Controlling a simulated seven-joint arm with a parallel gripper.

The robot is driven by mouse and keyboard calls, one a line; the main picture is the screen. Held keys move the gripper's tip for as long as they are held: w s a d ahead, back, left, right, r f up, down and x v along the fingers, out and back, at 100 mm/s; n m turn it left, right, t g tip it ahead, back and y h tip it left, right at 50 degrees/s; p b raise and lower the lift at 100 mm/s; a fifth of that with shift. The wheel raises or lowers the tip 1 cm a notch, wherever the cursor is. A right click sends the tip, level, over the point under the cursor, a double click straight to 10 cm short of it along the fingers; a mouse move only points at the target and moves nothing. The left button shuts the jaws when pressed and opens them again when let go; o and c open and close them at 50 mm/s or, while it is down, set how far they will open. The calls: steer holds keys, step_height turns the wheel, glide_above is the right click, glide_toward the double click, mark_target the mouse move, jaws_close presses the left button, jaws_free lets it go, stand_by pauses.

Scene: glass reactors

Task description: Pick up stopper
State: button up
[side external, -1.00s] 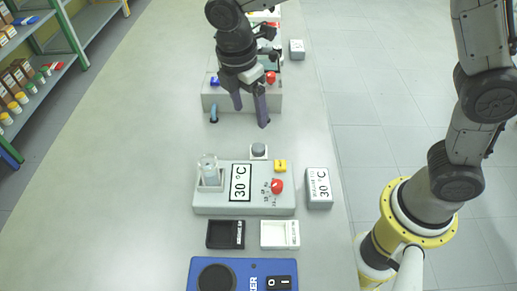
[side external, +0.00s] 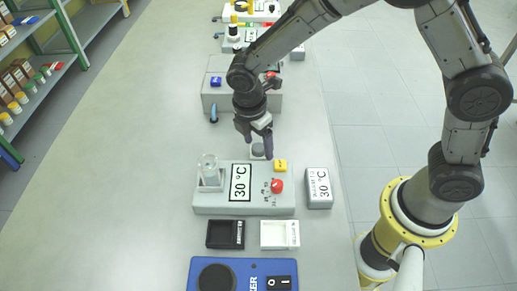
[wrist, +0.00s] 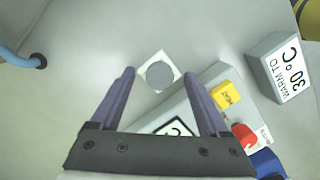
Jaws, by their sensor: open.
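The stopper (side external: 258,150) looks like a grey round piece on a small white square base. It sits on the bench just behind the grey 30 °C heater unit (side external: 210,203). In the wrist view the stopper (wrist: 160,76) lies between and slightly beyond my fingertips. My gripper (side external: 259,148) is open and empty, pointing down close above the stopper, with one finger to each side. In the side view the fingers partly cover the stopper and its base. I cannot tell the exact height gap.
The heater unit holds a glass vessel (side external: 209,168), a yellow button (side external: 280,165) and a red knob (side external: 277,187). A "WARM TO 30 °C" block (side external: 319,190) stands to its right. A grey box (side external: 215,97) stands behind. The bench's left side is clear.

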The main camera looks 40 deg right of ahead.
steer(key=shift+c, duration=0.3)
jaws_close()
stand_by(0.3)
